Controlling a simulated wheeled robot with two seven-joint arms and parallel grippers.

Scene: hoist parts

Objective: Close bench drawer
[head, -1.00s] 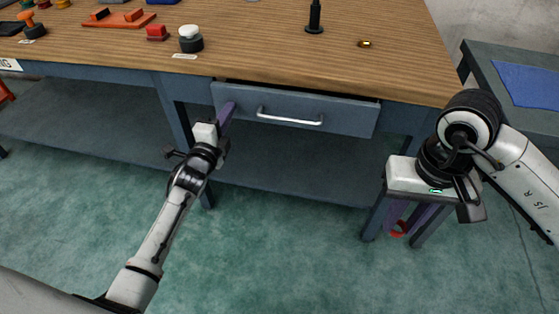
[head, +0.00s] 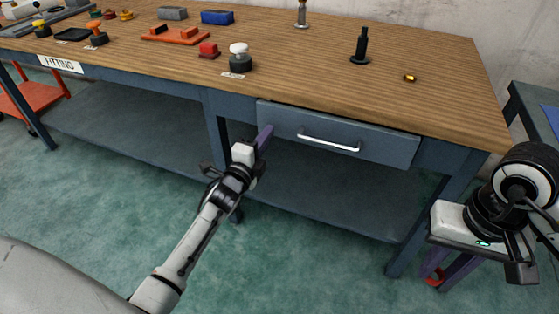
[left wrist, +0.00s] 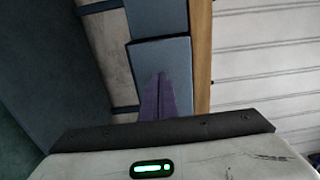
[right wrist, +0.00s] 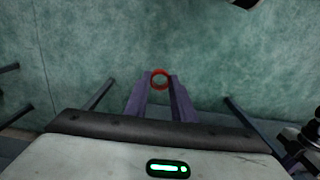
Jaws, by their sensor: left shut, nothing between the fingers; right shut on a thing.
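The bench drawer (head: 385,146) is a blue-grey front with a silver bar handle (head: 328,143) under the wooden bench top. Its front looks nearly flush with the bench frame in the head view. My left gripper (head: 265,138) is shut and empty, its purple fingertips at the left end of the drawer front. In the left wrist view the fingers (left wrist: 161,95) lie against or just before the drawer front (left wrist: 172,58); contact is hard to tell. My right gripper (head: 436,277) is shut on a red ring (right wrist: 161,79), held low beside the bench's right end, over the floor.
A bench leg (head: 217,135) stands near my left arm. Green floor in front is open.

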